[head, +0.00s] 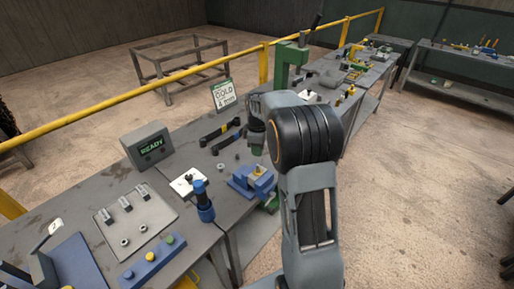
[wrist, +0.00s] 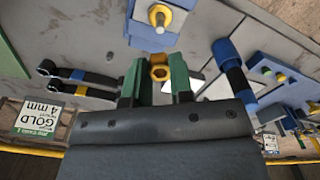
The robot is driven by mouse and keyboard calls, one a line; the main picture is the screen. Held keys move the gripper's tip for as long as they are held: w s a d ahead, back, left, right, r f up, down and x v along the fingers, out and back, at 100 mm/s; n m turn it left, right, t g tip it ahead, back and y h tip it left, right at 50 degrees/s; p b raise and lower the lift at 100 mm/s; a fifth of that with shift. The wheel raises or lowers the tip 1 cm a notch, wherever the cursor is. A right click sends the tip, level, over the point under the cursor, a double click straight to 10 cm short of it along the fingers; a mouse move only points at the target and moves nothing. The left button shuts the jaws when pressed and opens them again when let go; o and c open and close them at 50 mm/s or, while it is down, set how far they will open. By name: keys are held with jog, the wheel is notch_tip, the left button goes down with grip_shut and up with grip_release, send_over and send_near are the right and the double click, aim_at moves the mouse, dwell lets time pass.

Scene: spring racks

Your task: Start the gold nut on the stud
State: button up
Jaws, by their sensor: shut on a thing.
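My gripper (wrist: 158,76) has green fingers, shut on the gold nut (wrist: 159,61) near their tips in the wrist view. The nut's hole shows. The stud (wrist: 160,15) is a pale pin with a gold-coloured collar on a blue fixture (wrist: 149,40). The nut is apart from the stud in the wrist picture; the height between them is hard to tell. In the head view the blue fixture (head: 247,187) stands near the bench's front edge with gold on top. My gripper (head: 258,149) hangs above and behind it there, and the nut is hidden.
A blue-handled tool (head: 202,203) stands left of the fixture. Two black-handled wrenches (head: 220,131) lie behind it. A sign (head: 223,95) reads GOLD 4 mm, and a box (head: 147,147) reads READY. A green press (head: 288,60) stands farther back. A yellow rail (head: 130,95) runs behind the bench.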

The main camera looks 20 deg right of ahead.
aim_at(258, 165)
jog(key=shift+f+b, duration=1.75)
jog(key=shift+f, duration=0.85)
jog(key=shift+f+b, duration=0.55)
jog(key=shift+f, duration=0.45)
dwell(0.5)
jog(key=o, duration=1.3)
jog(key=shift+r, duration=0.15)
jog(key=shift+r+p, duration=2.65)
jog(key=shift+r, duration=0.75)
